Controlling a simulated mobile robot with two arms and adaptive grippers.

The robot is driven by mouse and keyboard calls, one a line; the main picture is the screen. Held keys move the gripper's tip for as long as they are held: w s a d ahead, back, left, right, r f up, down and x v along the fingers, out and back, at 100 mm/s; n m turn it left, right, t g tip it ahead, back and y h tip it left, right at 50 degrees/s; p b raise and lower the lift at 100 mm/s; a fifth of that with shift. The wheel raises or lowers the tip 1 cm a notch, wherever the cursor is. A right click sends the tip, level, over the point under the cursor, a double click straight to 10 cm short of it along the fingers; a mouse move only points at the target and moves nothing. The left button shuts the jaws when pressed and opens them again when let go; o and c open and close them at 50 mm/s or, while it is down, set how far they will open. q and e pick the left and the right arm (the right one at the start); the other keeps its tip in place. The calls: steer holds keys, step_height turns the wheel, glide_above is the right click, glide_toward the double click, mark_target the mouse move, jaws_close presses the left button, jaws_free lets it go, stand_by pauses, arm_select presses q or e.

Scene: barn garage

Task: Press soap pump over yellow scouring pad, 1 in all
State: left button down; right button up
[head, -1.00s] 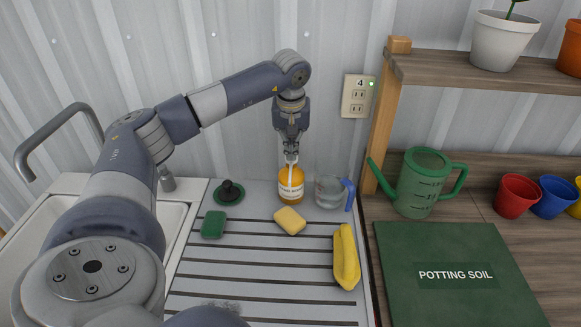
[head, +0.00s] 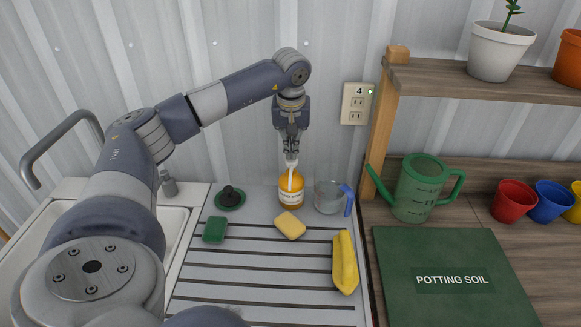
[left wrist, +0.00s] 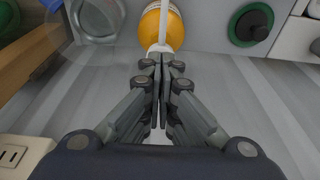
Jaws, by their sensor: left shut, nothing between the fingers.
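An orange soap bottle (head: 291,192) with a white pump stands upright at the back of the drainboard; it also shows in the left wrist view (left wrist: 152,25). A yellow scouring pad (head: 290,225) lies just in front of the bottle, with the white nozzle pointing toward it. My left gripper (head: 291,158) is shut and empty, pointing down right at the top of the pump. In the left wrist view its fingertips (left wrist: 158,62) are together at the pump head. I cannot tell whether they touch it. My right gripper is not in view.
A green pad (head: 214,230) and a dark green sink plug (head: 230,197) lie to the left. A clear measuring cup (head: 328,197) stands close right of the bottle. Yellow gloves or bananas (head: 345,262) lie front right. A sink (head: 173,222) is at left.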

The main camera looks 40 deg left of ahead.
arm_select(q)
steer(key=shift+r, duration=0.1)
step_height(320, 180, up, 6)
steer(key=p, duration=0.5)
stand_by(0.4)
steer(key=shift+f, duration=0.2)
